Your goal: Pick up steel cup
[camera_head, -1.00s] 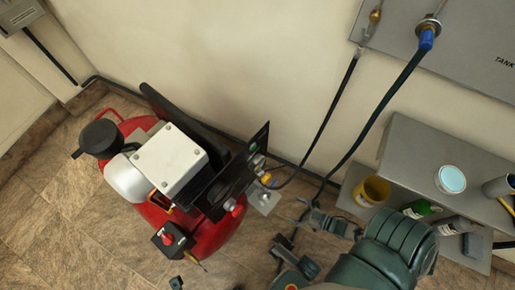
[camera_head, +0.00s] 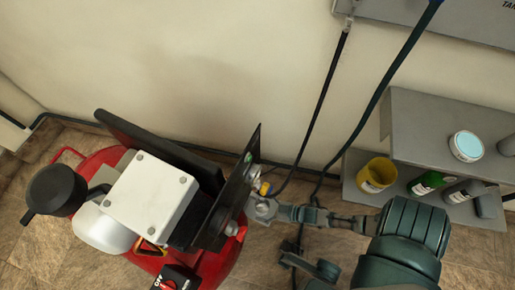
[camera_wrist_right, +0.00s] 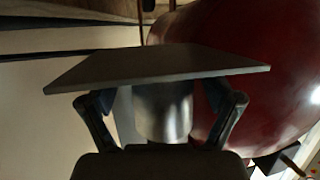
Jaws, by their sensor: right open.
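A plain grey metallic cylinder, which looks like the steel cup (camera_wrist_right: 165,112), shows in the right wrist view between the two fingers of my right gripper (camera_wrist_right: 162,108). The fingers are apart, one on each side of it; I cannot tell whether they touch it. A flat grey plate (camera_wrist_right: 150,66) crosses the view at the cylinder's upper end. In the head view my right gripper (camera_head: 285,212) reaches left to a small metal ledge at the red compressor's front panel. The cup is too small there to make out clearly. My left gripper is out of view.
The red compressor (camera_head: 222,262) with its black panel (camera_head: 238,185) stands close by the gripper. Dark hoses (camera_head: 322,110) hang behind it.

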